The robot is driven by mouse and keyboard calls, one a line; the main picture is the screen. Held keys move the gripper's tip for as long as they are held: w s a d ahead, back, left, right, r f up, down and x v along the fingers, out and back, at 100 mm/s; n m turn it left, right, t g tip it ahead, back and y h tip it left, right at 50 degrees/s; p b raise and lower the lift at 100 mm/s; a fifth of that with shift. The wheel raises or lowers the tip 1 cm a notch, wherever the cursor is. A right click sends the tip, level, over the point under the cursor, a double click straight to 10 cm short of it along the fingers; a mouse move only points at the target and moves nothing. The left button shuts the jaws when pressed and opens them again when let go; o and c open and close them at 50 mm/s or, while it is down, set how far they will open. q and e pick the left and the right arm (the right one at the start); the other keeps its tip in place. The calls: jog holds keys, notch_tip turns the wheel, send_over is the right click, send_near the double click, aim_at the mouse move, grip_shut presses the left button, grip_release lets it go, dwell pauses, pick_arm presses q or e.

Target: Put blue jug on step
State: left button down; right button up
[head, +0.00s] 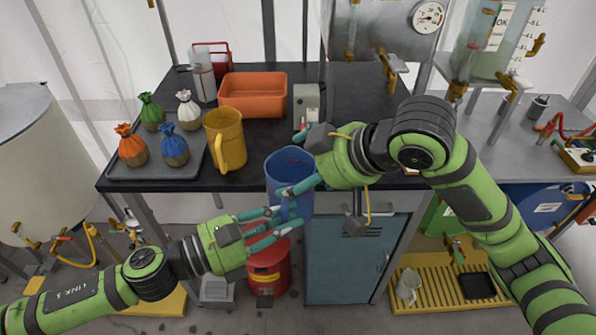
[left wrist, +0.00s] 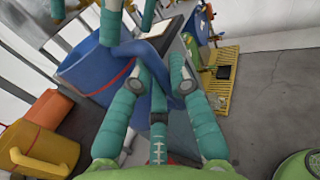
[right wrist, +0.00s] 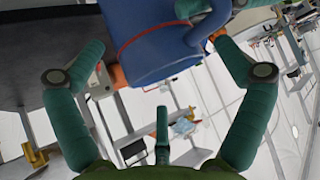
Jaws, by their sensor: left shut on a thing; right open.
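The blue jug (head: 288,172) is held upright or nearly so at the front edge of the dark table. My left gripper (head: 284,212) is shut on its handle, and the handle shows between the fingers in the left wrist view (left wrist: 152,58). My right gripper (head: 306,160) is open, its fingers spread at the jug's right side. The right wrist view shows the jug (right wrist: 155,42) beyond the open fingers; contact cannot be told. A yellow slatted platform, likely the step (head: 432,292), lies low on the floor at the right.
A yellow jug (head: 226,140), an orange bin (head: 252,94) and a tray (head: 124,173) with several tied sacks stand on the table. A blue-grey cabinet (head: 345,258) and a red canister (head: 268,272) stand below.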

jog(key=shift+x, duration=1.45)
jog(key=shift+c, duration=0.4)
pick_arm(q)
jog(key=shift+r, duration=0.1)
pick_arm(e)
jog(key=shift+d, duration=0.1)
jog(key=c, duration=1)
pick_arm(q)
jog(key=c, duration=1.2)
grip_release()
jog(key=shift+s, duration=0.1)
jog(key=shift+c, duration=0.2)
pick_arm(e)
jog(key=shift+w, duration=0.1)
jog(key=shift+c, duration=0.3)
pick_arm(q)
jog(key=shift+o, duration=0.8)
pick_arm(e)
jog(key=shift+c, duration=1)
pick_arm(q)
jog(key=shift+d, duration=0.1)
pick_arm(e)
jog(key=shift+d, duration=0.1)
grip_shut()
